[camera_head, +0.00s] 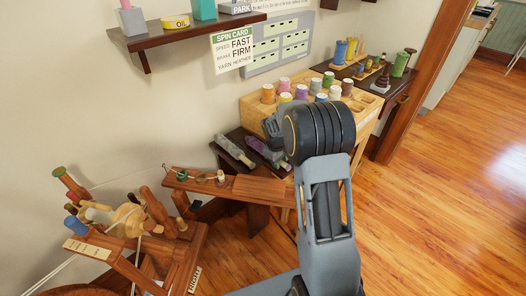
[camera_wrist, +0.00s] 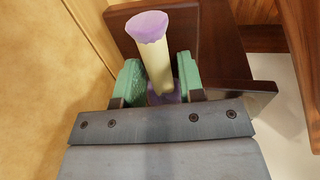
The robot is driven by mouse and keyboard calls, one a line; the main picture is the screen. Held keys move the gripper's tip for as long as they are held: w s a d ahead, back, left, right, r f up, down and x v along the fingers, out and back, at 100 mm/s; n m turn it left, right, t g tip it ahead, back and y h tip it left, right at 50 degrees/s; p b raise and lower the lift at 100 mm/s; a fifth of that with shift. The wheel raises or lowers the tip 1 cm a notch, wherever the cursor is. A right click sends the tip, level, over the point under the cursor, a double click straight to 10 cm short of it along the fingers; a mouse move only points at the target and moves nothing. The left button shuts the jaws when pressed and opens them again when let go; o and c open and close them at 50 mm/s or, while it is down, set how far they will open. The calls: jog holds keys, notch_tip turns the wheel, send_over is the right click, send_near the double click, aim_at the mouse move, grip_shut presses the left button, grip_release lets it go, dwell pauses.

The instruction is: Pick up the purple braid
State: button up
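The purple braid (camera_head: 268,152) lies on a low dark shelf by the wall in the head view, beside a grey-white braid (camera_head: 236,151). In the wrist view, a pale cream length with flared lavender ends (camera_wrist: 158,62) appears to be the purple braid. My gripper (camera_wrist: 160,84) has its two green-padded fingers apart, one on each side of its near end. I cannot tell whether the pads touch it. In the head view my arm hides most of my gripper.
A wooden rack with several coloured spools (camera_head: 258,113) stands right beside the low shelf. A wooden spinning device (camera_head: 235,187) is in front, and a wall shelf (camera_head: 190,34) hangs above. Open floor (camera_head: 450,180) lies at the right.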

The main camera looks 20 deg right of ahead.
grip_shut()
jog(key=shift+r, duration=0.1)
